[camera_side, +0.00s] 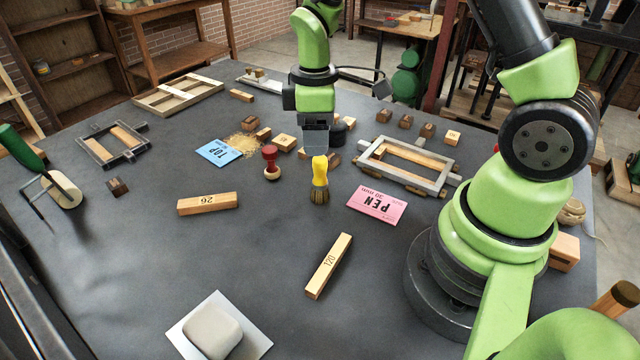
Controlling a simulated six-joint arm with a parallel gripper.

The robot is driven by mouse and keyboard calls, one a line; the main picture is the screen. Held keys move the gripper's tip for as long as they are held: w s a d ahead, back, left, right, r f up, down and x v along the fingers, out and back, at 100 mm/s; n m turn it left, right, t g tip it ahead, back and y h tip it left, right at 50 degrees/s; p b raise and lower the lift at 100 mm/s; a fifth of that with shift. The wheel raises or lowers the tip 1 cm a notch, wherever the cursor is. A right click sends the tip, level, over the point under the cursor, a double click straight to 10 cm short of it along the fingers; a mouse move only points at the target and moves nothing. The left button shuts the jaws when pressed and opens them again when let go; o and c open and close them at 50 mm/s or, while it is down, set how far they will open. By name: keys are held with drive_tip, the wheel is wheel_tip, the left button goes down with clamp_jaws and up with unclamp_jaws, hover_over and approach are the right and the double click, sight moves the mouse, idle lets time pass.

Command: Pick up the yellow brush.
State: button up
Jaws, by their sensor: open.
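The yellow brush (320,174) stands near the middle of the dark table, its yellow handle up and its brown bristles down. My gripper (316,148) is open and points down directly above the brush in the picture. The top of the handle shows just at the lower end of the fingers. I cannot tell whether the handle's top is between the fingers or only in front of or below them. The bristles appear to touch the table.
A red-handled stamp (271,162) stands just left of the brush, and a pink card (378,203) lies to its right. Wooden blocks (285,142) and a dark round object (338,132) crowd the area behind. A block marked 120 (328,265) lies in front, with clear table around it.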

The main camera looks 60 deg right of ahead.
sight(320, 158)
wheel_tip(320, 158, down, 2)
drive_tip(key=shift+f, duration=0.1)
drive_tip(key=f, duration=0.4)
drive_tip(key=shift+s+d+f, duration=0.15)
drive_tip(key=shift+s, duration=0.25)
drive_tip(key=shift+f, duration=0.55)
drive_tip(key=c, duration=1.1)
drive_tip(key=shift+o, duration=0.2)
drive_tip(key=shift+r, duration=0.1)
